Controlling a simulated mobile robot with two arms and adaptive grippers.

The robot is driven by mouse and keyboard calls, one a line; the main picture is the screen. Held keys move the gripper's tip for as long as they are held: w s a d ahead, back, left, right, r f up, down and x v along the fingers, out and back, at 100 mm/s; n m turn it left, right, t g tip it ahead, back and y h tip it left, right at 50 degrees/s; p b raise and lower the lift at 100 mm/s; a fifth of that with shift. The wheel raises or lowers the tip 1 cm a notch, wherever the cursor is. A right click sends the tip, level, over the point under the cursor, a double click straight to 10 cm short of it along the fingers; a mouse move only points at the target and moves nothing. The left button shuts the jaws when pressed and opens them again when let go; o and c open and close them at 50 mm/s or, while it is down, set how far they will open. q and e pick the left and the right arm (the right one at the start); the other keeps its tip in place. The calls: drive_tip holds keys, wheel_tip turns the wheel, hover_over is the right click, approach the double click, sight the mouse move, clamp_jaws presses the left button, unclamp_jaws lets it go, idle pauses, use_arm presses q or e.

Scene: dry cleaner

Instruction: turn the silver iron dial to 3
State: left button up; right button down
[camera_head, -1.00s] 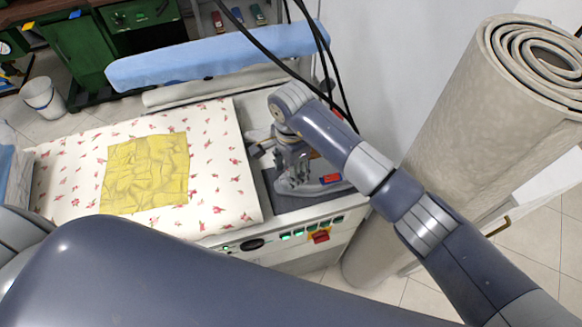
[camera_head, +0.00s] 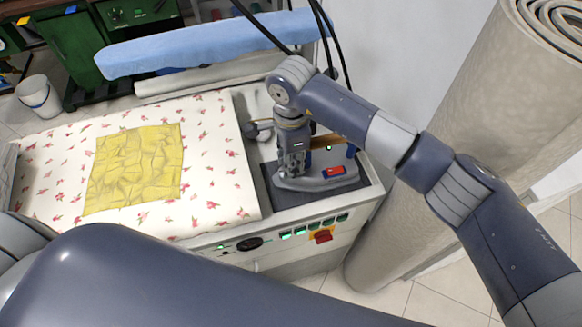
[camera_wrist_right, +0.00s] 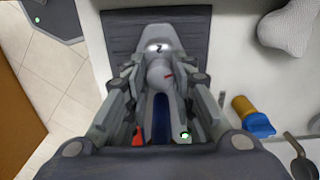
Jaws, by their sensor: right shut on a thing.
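The silver iron (camera_head: 318,180) rests on a dark grey pad (camera_head: 287,201) at the right end of the ironing table. Its grey dial (camera_wrist_right: 160,72) shows in the right wrist view with a short red mark on it. A white patch in front of the dial carries a dark figure that looks like a 2. My right gripper (camera_wrist_right: 161,84) comes down from above and is shut on the dial, its fingers on either side. In the head view, the right gripper (camera_head: 293,168) hides the dial. My left gripper is not in view.
A floral-covered pad (camera_head: 215,165) with a yellow cloth (camera_head: 135,165) lies left of the iron. The table's front has a row of green-lit switches and a red knob (camera_head: 322,237). A blue-covered board (camera_head: 200,45) is behind. A rolled carpet (camera_head: 440,120) stands close on the right.

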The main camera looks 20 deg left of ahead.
drive_tip(key=shift+d+f+m+b, duration=0.1)
drive_tip(key=shift+m+b, duration=0.4)
drive_tip(key=shift+m, duration=0.4)
drive_tip(key=shift+s, duration=0.1)
drive_tip(key=c, duration=1.3)
unclamp_jaws()
drive_tip(key=shift+d, duration=0.1)
drive_tip(key=shift+r, duration=3.85)
